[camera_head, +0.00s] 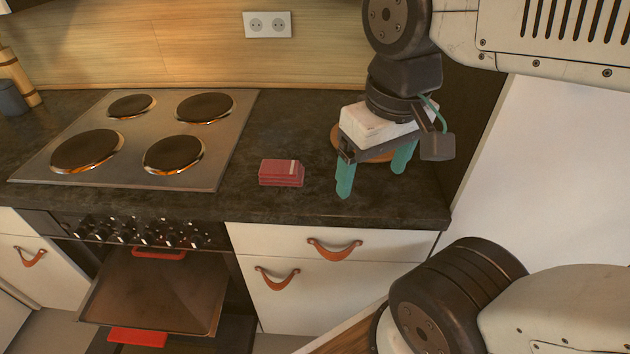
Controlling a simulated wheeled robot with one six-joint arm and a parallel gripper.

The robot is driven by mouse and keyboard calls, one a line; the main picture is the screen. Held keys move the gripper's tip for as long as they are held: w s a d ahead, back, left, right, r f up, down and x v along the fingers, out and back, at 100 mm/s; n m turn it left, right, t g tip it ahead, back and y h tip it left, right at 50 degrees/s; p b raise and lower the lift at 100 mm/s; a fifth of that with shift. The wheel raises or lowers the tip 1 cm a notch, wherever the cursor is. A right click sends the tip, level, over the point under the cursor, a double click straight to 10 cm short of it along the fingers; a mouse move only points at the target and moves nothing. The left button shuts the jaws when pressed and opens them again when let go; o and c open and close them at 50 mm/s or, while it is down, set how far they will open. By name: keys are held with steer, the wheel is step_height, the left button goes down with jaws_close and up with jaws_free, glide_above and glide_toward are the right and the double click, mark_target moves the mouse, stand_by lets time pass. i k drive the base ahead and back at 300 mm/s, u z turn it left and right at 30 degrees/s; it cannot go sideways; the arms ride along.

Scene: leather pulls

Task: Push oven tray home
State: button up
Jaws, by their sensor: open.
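The oven tray (155,292) is a flat brown metal tray sticking out of the oven front, under the row of knobs, at the lower left. A red piece (138,337) sits at its front edge, and another red piece (160,254) shows at its back edge by the oven. How far the tray reaches inside the oven is hidden. My gripper (372,176) points down over the right part of the dark counter, its two teal fingers apart. It is open with nothing seen between the fingers, and it is well away from the tray, up and to the right.
A hob (140,135) with round plates lies above the oven. A red block or stack (281,173) sits on the counter (300,208) left of my gripper. A round orange-brown thing (347,149) is partly hidden behind the gripper. White drawers (290,243) with leather pulls stand right of the tray.

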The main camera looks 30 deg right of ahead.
mark_target(144, 301)
steer(key=u, duration=0.05)
steer(key=k, duration=0.4)
steer(key=u, duration=1.2)
steer(key=i, duration=0.75)
steer(key=z, duration=0.1)
